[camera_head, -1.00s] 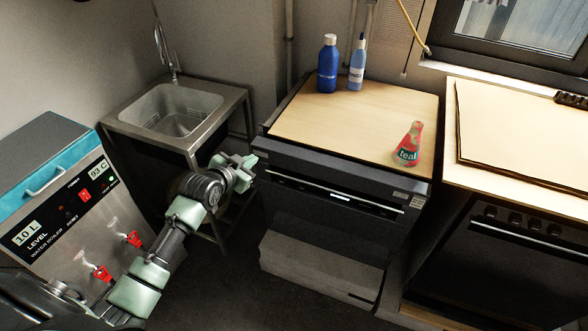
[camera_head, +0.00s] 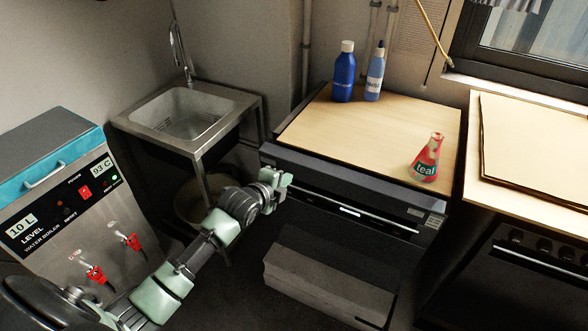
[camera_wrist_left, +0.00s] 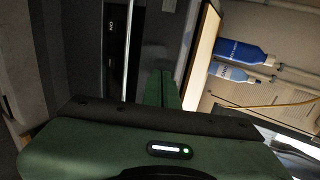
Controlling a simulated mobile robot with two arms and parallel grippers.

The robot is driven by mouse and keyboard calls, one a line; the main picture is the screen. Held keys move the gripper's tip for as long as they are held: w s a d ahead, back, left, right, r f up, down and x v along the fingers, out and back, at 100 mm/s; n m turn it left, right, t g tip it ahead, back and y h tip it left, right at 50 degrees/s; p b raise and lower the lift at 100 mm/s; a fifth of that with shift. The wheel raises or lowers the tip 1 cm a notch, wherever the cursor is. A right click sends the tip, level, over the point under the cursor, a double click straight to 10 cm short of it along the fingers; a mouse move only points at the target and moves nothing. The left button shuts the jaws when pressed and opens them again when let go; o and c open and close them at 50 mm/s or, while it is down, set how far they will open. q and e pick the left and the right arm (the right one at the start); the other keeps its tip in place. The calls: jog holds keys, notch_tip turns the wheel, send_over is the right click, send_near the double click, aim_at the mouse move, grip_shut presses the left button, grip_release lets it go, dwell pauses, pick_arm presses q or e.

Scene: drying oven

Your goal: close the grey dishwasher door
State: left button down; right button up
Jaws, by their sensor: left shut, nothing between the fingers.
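The dishwasher (camera_head: 400,234) stands under a light wooden top, between the sink and the stove. Its dark grey front carries a long bright handle strip and a small lit display. How far its door stands open I cannot tell. My left gripper (camera_head: 283,184) is shut and empty at the left end of the dishwasher's upper front, overlapping it in the head view; contact is unclear. In the left wrist view the shut fingers (camera_wrist_left: 161,88) point at the front panel (camera_wrist_left: 112,60), beside the wooden top's edge. My right gripper is not in view.
Two blue bottles (camera_head: 343,75) and a red teal-labelled flask (camera_head: 427,160) stand on the wooden top (camera_head: 385,130). A sink (camera_head: 190,115) and a water boiler (camera_head: 65,205) are at left. A stove (camera_head: 540,270) is at right. A grey block-like shape (camera_head: 325,290) sits low before the dishwasher.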

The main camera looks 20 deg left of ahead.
aim_at(299, 166)
pick_arm(q)
jog(key=w, duration=0.4)
jog(key=shift+w+f, duration=0.1)
jog(key=shift+f, duration=0.1)
jog(key=shift+w+d+p, duration=0.1)
jog(key=shift+w+p, duration=0.2)
jog(key=shift+w, duration=0.35)
